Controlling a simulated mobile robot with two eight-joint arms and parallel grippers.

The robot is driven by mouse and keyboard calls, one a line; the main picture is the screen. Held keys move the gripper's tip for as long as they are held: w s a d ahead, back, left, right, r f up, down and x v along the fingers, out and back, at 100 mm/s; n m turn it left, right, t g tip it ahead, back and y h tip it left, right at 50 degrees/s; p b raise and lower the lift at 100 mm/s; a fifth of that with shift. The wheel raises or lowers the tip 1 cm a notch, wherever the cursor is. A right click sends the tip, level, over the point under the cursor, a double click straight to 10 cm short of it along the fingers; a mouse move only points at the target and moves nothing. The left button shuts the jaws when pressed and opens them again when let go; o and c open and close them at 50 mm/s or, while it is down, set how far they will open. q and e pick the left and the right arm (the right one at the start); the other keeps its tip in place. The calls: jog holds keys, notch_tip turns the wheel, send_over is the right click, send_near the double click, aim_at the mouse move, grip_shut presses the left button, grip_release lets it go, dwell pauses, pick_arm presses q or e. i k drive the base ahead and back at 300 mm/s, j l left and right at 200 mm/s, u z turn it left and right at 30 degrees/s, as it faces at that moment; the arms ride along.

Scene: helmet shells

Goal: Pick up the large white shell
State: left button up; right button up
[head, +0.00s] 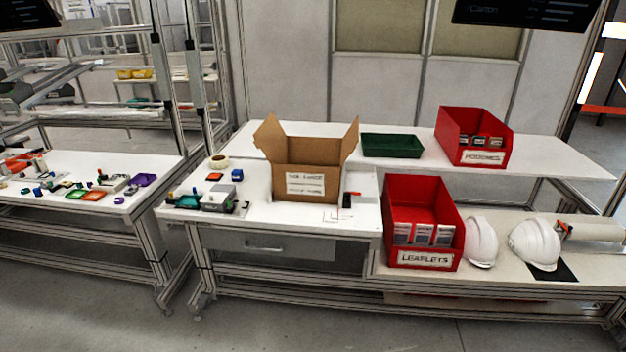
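Two white helmet shells are on the low bench at the right in the head view. The right one (535,243) looks larger and rests with its dome up, partly over a black patch on the bench. The other white shell (481,242) stands on its side, close against the red leaflets bin. Neither of my grippers is in view, and nothing is touching the shells.
The red leaflets bin (424,226) stands left of the shells. An open carton (306,165) sits on the middle table. A red bin (473,137) and a green tray (391,146) are on the rear shelf. Floor in front is clear.

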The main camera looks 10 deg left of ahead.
aim_at(534, 241)
jog(key=i+l+z, duration=0.35)
jog(key=i+l, duration=0.15)
jog(key=i+l+z, duration=0.3)
jog(key=i+l, duration=0.25)
jog(key=i+l+z, duration=0.35)
jog(key=i, duration=0.25)
